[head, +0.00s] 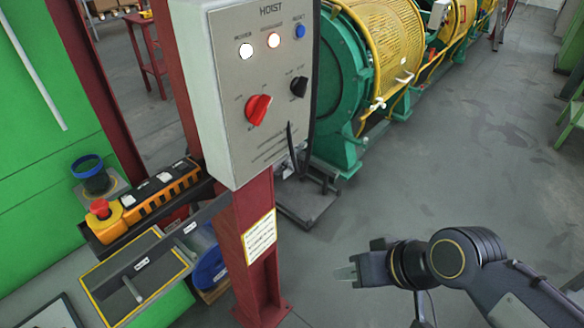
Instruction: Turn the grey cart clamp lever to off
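I cannot make out for sure which part is the grey cart clamp lever. A low grey cart (307,204) stands on the floor behind the red post, partly hidden by the post and the hoist box. Small metal parts show on the cart near the green machine's foot, too small to tell apart. My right gripper (346,273) is at the lower middle right, pointing left, over open floor. It is apart from the post and the cart. No held object shows, and its finger gap is unclear. My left gripper is out of view.
The grey hoist box (245,85), with a red knob (258,109) and black knob (299,86), hangs on the red post (252,206). A yellow-edged tray (100,275) and orange pendant (160,192) sit at left. The green-yellow strander (345,85) stands behind.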

